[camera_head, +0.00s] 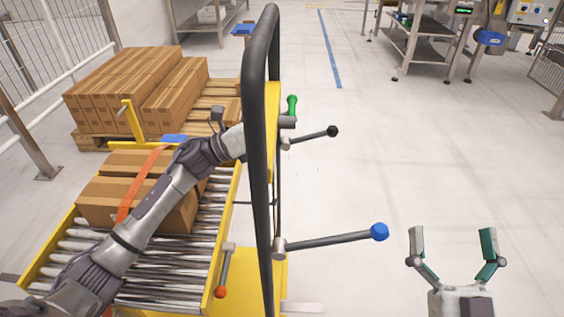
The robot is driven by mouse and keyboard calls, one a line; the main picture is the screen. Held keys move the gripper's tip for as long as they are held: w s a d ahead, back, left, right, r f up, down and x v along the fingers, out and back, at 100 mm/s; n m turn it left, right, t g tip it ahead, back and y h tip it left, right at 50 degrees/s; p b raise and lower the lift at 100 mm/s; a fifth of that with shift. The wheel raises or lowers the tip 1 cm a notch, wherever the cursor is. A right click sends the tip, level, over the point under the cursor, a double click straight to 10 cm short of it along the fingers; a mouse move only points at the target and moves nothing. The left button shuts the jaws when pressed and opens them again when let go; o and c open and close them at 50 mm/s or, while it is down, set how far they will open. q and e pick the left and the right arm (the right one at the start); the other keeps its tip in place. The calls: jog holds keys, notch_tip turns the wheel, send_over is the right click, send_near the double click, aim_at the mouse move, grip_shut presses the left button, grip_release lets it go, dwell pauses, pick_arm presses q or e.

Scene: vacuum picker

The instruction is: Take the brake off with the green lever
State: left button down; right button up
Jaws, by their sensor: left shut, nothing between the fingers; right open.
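The green lever (292,105) stands upright from a grey hub at the right side of the yellow cart's post, just beyond the black handle bar (257,160). My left arm reaches over the cart from the lower left. Its end passes behind the black bar, close to the green lever's left. My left gripper is shut with nothing in it, and its fingers are mostly hidden by the bar; I cannot tell whether it touches the lever. My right gripper (453,250) is open and empty at the lower right, apart from the cart.
A black-knobbed lever (333,131) and a blue-knobbed lever (379,232) stick out to the right below the green one. A red-knobbed lever (220,292) hangs by the rollers. Cartons (105,200) lie on the rollers.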

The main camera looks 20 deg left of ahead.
pick_arm(q)
jog(key=shift+r, duration=0.2)
pick_arm(e)
jog(key=shift+s+r+t, duration=0.35)
jog(key=shift+r+t, duration=0.1)
jog(key=shift+r, duration=0.1)
jog(key=shift+s+r+t, duration=0.35)
jog(key=shift+r+t, duration=0.1)
jog(key=shift+r, duration=0.1)
pick_arm(q)
jog(key=shift+a, duration=0.1)
jog(key=s+a, duration=0.3)
jog(key=a, duration=0.3)
jog(key=s+a+f, duration=0.1)
jog(key=s+a, duration=0.2)
jog(key=a, duration=0.4)
jog(key=shift+f, duration=0.25)
jog(key=shift+s+f, duration=0.1)
jog(key=shift+s, duration=0.1)
pick_arm(e)
jog(key=shift+s, duration=0.1)
